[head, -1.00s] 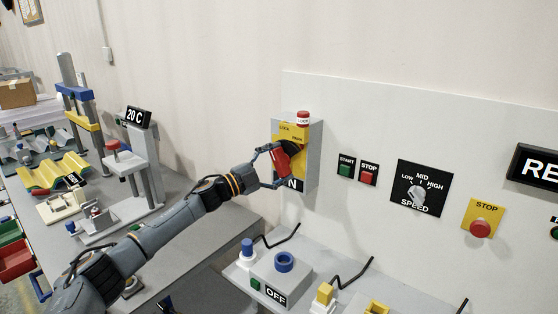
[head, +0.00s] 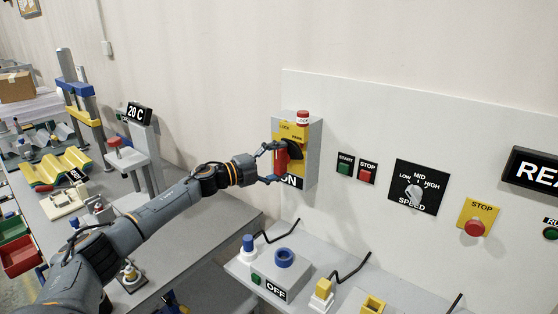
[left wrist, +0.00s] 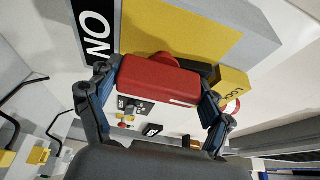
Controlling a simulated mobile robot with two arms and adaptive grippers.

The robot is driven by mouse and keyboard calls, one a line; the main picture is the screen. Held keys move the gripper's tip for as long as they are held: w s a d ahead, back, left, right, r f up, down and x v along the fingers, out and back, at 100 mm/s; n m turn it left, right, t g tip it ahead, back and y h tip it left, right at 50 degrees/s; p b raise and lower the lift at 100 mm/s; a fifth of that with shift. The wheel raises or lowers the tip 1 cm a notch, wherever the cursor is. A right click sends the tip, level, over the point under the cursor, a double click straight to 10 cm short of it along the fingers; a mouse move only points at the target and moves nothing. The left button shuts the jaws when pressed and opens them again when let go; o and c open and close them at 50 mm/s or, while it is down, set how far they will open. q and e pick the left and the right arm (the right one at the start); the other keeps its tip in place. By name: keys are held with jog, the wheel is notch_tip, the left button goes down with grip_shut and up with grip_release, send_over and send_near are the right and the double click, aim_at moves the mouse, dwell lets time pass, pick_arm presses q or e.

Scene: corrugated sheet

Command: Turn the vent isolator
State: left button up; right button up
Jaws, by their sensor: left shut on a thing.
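The vent isolator (head: 312,150) is a grey box on the white wall panel with a yellow face, a red-and-white lock piece on top and an ON label at its lower edge. Its red handle (head: 281,158) stands roughly upright in the head view. My left gripper (head: 272,162) is shut on this handle, with fingers around it. In the left wrist view the red handle (left wrist: 158,82) lies between the two fingers, in front of the yellow face (left wrist: 185,30). The ON label (left wrist: 98,42) shows beside it. My right gripper is not in view.
To the right on the panel are START and STOP buttons (head: 368,172), a SPEED knob (head: 413,194) and a yellow STOP plate (head: 479,212). Below is a grey shelf with a box marked OFF (head: 280,277). A cluttered bench (head: 190,232) lies at left.

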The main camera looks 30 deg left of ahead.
pick_arm(q)
jog(key=shift+r, duration=0.2)
jog(key=o, duration=0.9)
jog(key=shift+c, duration=0.2)
jog(key=shift+o, duration=1.1)
jog(key=shift+w+d+f, duration=0.1)
jog(key=shift+w+f, duration=0.05)
jog(key=shift+s+f, duration=0.1)
jog(key=shift+s, duration=0.1)
jog(key=v, duration=1.1)
jog(key=shift+s+a, duration=0.25)
jog(key=shift+s, duration=0.05)
